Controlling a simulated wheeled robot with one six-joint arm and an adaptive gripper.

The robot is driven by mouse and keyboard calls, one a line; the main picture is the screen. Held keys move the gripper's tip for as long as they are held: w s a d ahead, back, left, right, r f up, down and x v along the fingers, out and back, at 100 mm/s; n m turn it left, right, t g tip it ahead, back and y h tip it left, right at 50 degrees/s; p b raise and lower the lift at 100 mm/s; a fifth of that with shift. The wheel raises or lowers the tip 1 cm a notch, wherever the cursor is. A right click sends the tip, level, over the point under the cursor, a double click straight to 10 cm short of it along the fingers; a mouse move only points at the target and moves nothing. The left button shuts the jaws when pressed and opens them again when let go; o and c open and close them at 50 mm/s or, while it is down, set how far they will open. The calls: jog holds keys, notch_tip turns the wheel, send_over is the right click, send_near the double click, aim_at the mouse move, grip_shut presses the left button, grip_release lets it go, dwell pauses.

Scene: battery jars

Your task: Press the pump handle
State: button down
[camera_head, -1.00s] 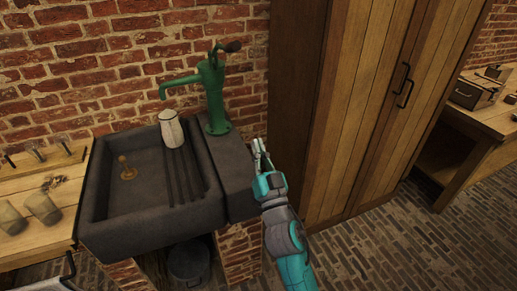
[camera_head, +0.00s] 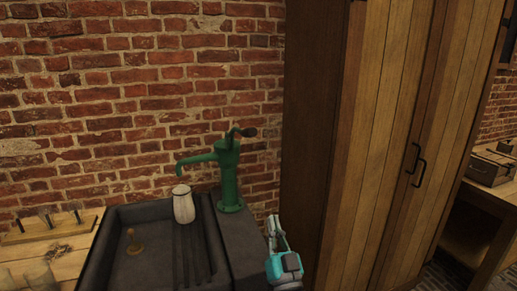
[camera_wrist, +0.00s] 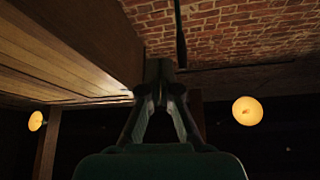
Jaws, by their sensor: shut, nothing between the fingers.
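The green hand pump (camera_head: 229,175) stands upright on the right ledge of the dark stone sink. Its spout points left, and its dark-tipped handle (camera_head: 243,132) sticks out at the top right. A white jar (camera_head: 183,204) stands in the sink below the spout. My gripper (camera_head: 272,222) is to the right of the pump and lower than the handle, apart from it. It points upward, with its fingers shut and empty. In the wrist view my gripper (camera_wrist: 166,75) is seen against the brick wall and ceiling; the pump is not visible there.
The sink (camera_head: 160,212) has a brass plug (camera_head: 134,243) in its basin. A tall wooden cupboard (camera_head: 375,130) stands close on the right of my gripper. A brick wall (camera_head: 130,100) is behind. A wooden counter (camera_head: 55,250) with glasses lies left.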

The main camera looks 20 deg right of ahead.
jog(key=w+d+r+m+g+h, duration=0.15)
jog(key=d+r+h, duration=0.25)
jog(key=r, duration=0.4)
jog(key=a+r+n+g+y, duration=0.1)
jog(key=a+r+n+y, duration=0.2)
jog(key=r, duration=0.5)
jog(key=s+a+r+n+y, duration=0.1)
jog(key=a+r+n+y, duration=0.2)
jog(key=r, duration=0.6)
jog(key=shift+n+g+y, duration=0.35)
jog(key=shift+n+y, duration=0.55)
jog(key=shift+n, duration=0.25)
jog(key=shift+r, duration=0.1)
jog(key=w+f, duration=0.2)
jog(key=w, duration=0.7)
jog(key=shift+d, duration=0.1)
